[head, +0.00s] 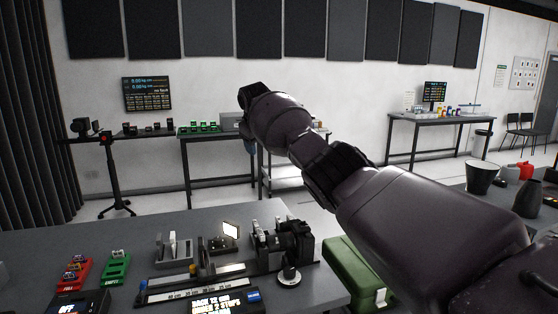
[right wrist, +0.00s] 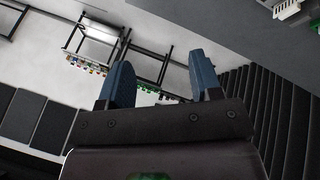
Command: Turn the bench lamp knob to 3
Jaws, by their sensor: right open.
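A small lit white panel (head: 230,230), which looks like the bench lamp, stands on the grey bench (head: 190,215) in the head view. A round black piece on a pale disc (head: 289,277) sits at the bench's right; I cannot tell whether it is the lamp knob. A dark unit reading "OFF" (head: 68,309) is cut off at the bottom left. My right arm reaches up across the picture, with its gripper (head: 250,146) above and beyond the bench, partly hidden. In the right wrist view its two blue fingers (right wrist: 162,78) are apart, with nothing between them. My left gripper is not in view.
A black camera (head: 292,242) stands at the bench's right. A display reading "BACK 12 CM UNDER 2 STOPS" (head: 222,303) is at the front. Red (head: 73,272) and green (head: 117,266) trays lie left. A green case (head: 352,268) is beside the bench. Tables stand behind.

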